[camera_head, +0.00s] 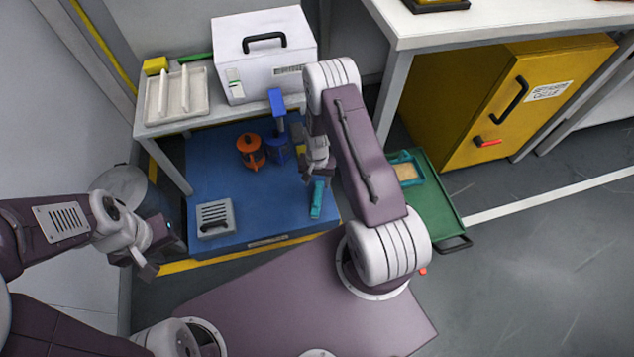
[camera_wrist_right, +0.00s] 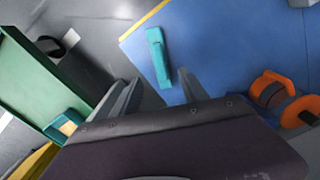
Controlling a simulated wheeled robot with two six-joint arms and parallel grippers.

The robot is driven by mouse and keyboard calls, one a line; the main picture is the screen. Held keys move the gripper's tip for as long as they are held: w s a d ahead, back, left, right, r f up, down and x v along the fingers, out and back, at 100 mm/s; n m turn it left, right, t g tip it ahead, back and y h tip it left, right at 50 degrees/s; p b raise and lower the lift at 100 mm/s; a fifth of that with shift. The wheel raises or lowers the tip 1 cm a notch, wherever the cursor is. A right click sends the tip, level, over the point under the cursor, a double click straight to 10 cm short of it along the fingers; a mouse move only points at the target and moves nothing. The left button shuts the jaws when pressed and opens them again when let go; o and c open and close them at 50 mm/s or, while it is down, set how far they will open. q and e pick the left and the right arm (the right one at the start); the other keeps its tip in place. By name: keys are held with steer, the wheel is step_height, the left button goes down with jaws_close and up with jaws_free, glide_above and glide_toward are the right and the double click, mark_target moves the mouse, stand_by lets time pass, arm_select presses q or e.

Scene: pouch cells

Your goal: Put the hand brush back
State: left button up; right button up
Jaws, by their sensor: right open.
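The hand brush (camera_head: 317,199) is a slim teal piece lying on the blue mat-like platform (camera_head: 265,205), near its right side. In the right wrist view the teal brush (camera_wrist_right: 158,55) lies ahead of my fingers, its near end close to the gap between them. My right gripper (camera_head: 312,177) is open and empty above the brush's far end; it also shows in the right wrist view (camera_wrist_right: 160,92). I cannot tell whether it touches the brush. My left gripper (camera_head: 163,258) looks open and empty, left of the platform.
A green tray (camera_head: 437,205) holding a teal-rimmed dustpan-like piece (camera_head: 405,168) is at right. A shelf with a white case (camera_head: 265,60) stands behind; a yellow cabinet (camera_head: 500,100) is at right.

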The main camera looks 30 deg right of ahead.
steer(key=s+a+r+n+t, duration=0.1)
steer(key=s+a+r+n, duration=0.15)
steer(key=r, duration=0.75)
steer(key=s+a+r+n, duration=0.2)
steer(key=s+a+r, duration=0.1)
steer(key=r, duration=0.7)
steer(key=s+a+r+n, duration=0.2)
steer(key=s+r, duration=0.3)
steer(key=s, duration=0.2)
steer(key=shift+r+n, duration=0.15)
steer(key=shift+n, duration=0.1)
